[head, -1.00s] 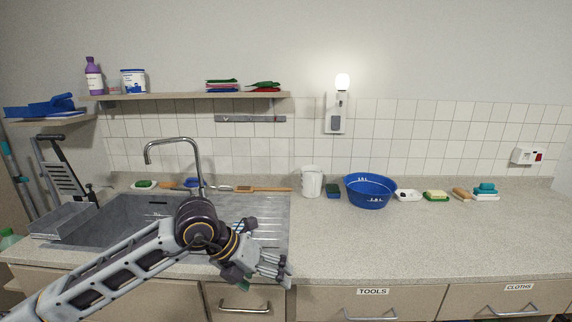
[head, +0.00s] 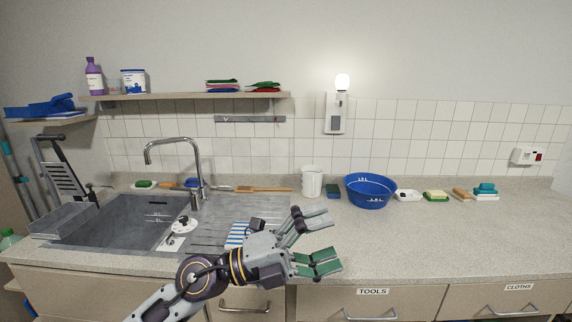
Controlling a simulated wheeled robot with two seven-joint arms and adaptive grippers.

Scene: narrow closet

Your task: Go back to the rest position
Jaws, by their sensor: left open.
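My left gripper (head: 322,238) is open and empty. It points right, in front of the counter's front edge or just over it, right of the sink. Its arm comes in from the bottom left. My right gripper does not show in the head view.
The counter (head: 440,235) is clear in its front half. A sink (head: 110,225) with a tap (head: 198,165) lies left. A blue-striped cloth (head: 237,234) lies on the drainboard behind my arm. A white jug (head: 312,181), blue basin (head: 369,192) and several sponges and brushes stand along the back.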

